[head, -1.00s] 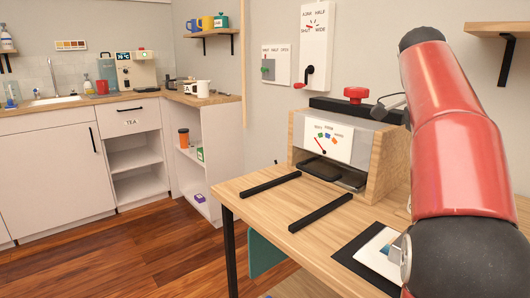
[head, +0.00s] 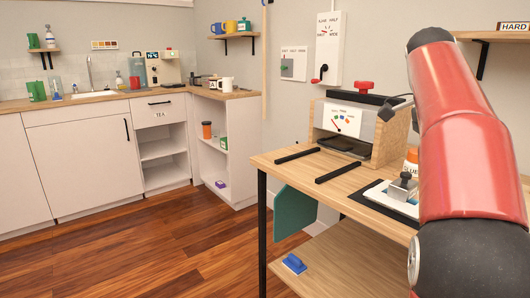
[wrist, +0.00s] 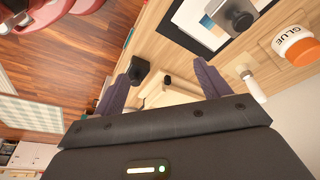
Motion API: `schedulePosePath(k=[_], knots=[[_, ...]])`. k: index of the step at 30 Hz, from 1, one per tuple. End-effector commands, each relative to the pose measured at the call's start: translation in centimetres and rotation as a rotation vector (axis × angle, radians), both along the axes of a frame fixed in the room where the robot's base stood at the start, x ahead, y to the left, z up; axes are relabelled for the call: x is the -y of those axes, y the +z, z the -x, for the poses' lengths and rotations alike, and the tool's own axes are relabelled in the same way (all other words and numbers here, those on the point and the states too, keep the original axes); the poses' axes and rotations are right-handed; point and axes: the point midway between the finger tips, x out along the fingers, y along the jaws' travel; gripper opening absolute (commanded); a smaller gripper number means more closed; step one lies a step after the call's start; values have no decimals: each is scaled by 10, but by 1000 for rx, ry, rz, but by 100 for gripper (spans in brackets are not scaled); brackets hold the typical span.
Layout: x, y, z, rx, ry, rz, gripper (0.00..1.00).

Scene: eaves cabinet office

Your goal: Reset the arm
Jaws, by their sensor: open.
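My red arm fills the right side of the head view, and its gripper end is outside that view. My gripper (wrist: 165,85) shows in the wrist view with its two dark fingers spread apart. It is open, and nothing is between the fingertips. Past the fingers lie the wooden bench and part of the floor. A dark block (wrist: 139,70) shows beside the left finger, and I cannot tell what it is.
The wooden bench (head: 292,174) bears a press-like box (head: 345,122), two black rails, a framed picture with a grey-handled block (head: 403,185), and a glue bottle (wrist: 296,45). A blue-handled tool (head: 294,263) lies on the lower shelf. Floor (head: 175,245) at left is clear.

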Motion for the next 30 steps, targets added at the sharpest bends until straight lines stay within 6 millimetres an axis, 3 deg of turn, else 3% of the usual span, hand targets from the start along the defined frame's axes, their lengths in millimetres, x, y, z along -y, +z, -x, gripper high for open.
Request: schedulePosePath(k=[11, 20, 26, 30], knots=[[-11, -13, 16, 22, 209, -41, 75], [-38, -40, 41, 61, 525, -72, 75], [-81, -83, 80, 115, 898, -57, 75], [-119, -129, 114, 149, 1192, -3, 75]])
